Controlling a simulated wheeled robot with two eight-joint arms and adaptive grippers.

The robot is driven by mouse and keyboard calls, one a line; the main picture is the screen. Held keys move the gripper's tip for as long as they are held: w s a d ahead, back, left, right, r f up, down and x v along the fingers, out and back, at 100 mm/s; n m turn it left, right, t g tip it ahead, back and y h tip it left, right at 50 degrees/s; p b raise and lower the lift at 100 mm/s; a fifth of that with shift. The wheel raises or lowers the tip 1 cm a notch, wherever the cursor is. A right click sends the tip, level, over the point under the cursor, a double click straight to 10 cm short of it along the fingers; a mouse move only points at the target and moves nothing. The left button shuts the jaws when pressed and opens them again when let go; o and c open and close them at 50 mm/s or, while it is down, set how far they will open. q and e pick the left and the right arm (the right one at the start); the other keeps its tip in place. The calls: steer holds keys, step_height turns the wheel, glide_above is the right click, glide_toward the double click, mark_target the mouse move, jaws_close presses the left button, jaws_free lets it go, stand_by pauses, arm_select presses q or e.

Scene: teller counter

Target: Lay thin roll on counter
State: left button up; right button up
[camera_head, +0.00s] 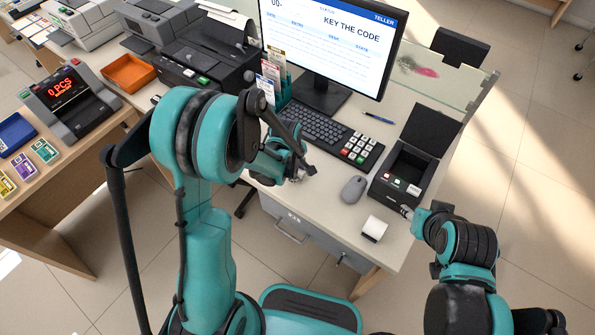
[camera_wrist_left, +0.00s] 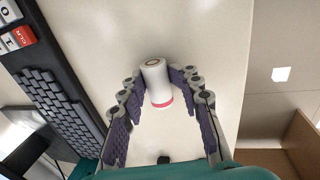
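A small white roll (camera_wrist_left: 156,80) with a brown core at one end and a pink band at the other sits between the fingertips of my left gripper (camera_wrist_left: 157,83). Both fingers touch its sides, over the pale counter (camera_wrist_left: 215,125). In the head view my left gripper (camera_head: 303,170) is at the counter's front left, in front of the keyboard, and mostly hides the roll. A wider white roll (camera_head: 374,228) is on the counter near the front right corner. My right gripper (camera_head: 405,211) is close to the front of the black printer; its fingers are too small to read.
A grey mouse (camera_head: 353,189), black keypad (camera_head: 359,151), keyboard (camera_head: 315,127) and open black printer (camera_head: 405,173) crowd the counter (camera_head: 325,215). The monitor (camera_head: 325,45) stands behind. Bare counter lies between my left gripper and the mouse.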

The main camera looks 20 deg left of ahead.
arm_select(q)
steer(key=s+a+r+m+t+p, duration=0.1)
steer(key=s+r+m+p, duration=0.2)
steer(key=r, duration=0.7)
steer(key=s+a+r+m+t+p, duration=0.1)
steer(key=s+r+m, duration=0.3)
steer(key=r, duration=0.6)
steer(key=s+a+r+m+t, duration=0.1)
steer(key=s+r+m+t, duration=0.2)
steer(key=s+m, duration=0.4)
steer(key=shift+s+r+y, duration=0.4)
steer(key=shift+s+r, duration=0.2)
steer(key=shift+s, duration=0.65)
steer(key=shift+f+b, duration=0.75)
steer(key=shift+b, duration=0.15)
